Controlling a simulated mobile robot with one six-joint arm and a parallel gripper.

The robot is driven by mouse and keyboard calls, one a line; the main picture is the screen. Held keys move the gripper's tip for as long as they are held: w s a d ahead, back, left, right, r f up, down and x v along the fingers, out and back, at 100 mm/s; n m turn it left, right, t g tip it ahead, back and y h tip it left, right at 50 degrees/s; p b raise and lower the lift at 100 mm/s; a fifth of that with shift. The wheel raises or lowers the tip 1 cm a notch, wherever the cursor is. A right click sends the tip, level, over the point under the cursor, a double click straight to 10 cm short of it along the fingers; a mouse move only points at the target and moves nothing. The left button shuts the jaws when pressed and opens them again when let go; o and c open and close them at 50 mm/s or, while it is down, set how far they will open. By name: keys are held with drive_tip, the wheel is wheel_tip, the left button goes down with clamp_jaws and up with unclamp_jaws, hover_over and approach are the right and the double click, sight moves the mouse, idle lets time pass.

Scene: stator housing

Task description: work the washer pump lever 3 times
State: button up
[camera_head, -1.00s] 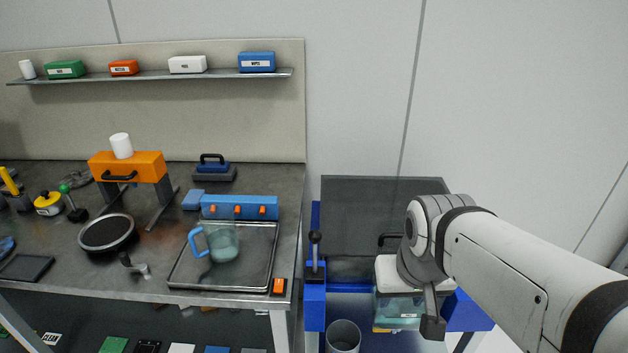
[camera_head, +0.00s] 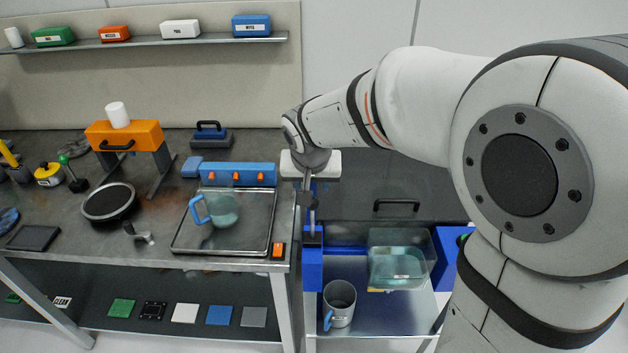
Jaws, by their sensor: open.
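The washer (camera_head: 313,268) is the blue unit to the right of the bench. Its pump lever (camera_head: 312,234) stands on the blue post at the washer's left front. My gripper (camera_head: 308,198) points down directly above the lever, with its fingers at the lever's upper end. The jaws are open. The fingers overlap the lever's top, so I cannot tell whether they touch it or sit around it.
A grey mug (camera_head: 339,303) and a clear container (camera_head: 400,265) are in the washer's front area. A dark panel with a handle (camera_head: 397,205) is behind them. The bench on the left holds a tray (camera_head: 180,245) with a clear blue-handled jug (camera_head: 218,210).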

drive_tip(key=b, duration=0.2)
hover_over(312, 219)
drive_tip(key=shift+s+f, duration=0.1)
drive_tip(key=shift+f, duration=2.8)
drive_tip(key=shift+f+b, duration=0.3)
drive_tip(key=shift+b, duration=0.3)
